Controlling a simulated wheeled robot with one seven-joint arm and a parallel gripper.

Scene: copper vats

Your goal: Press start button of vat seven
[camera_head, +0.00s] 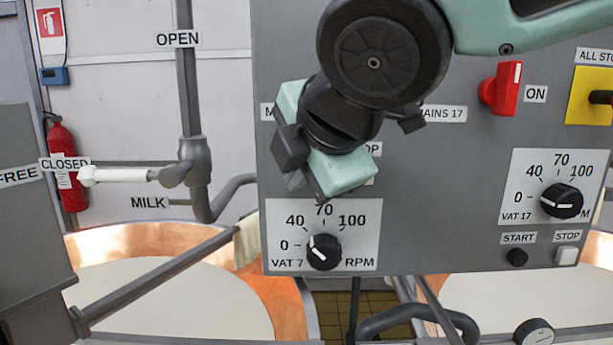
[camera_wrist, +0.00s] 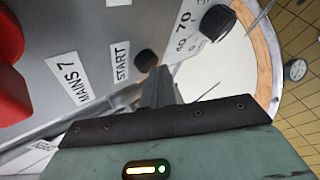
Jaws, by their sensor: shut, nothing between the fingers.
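The grey control panel (camera_head: 420,190) faces me, with the vat 7 speed dial (camera_head: 324,251) low on its left side; its pointer is near 0. My gripper (camera_head: 318,190) is shut and empty, just above this dial, and hides vat 7's start button in the head view. In the wrist view, the black start button (camera_wrist: 147,60) lies beside its START label (camera_wrist: 120,62). The shut fingertips (camera_wrist: 160,76) show right next to the button; I cannot tell whether they touch it. The dial's black knob (camera_wrist: 218,22) is also there.
A red mains knob (camera_wrist: 10,65) is at the left of the wrist view. Vat 17's dial (camera_head: 561,200), start button (camera_head: 517,257) and white stop button (camera_head: 566,256) are on the panel's right. A copper vat (camera_head: 290,295) stands below left. A pipe with a white valve handle (camera_head: 125,175) is left.

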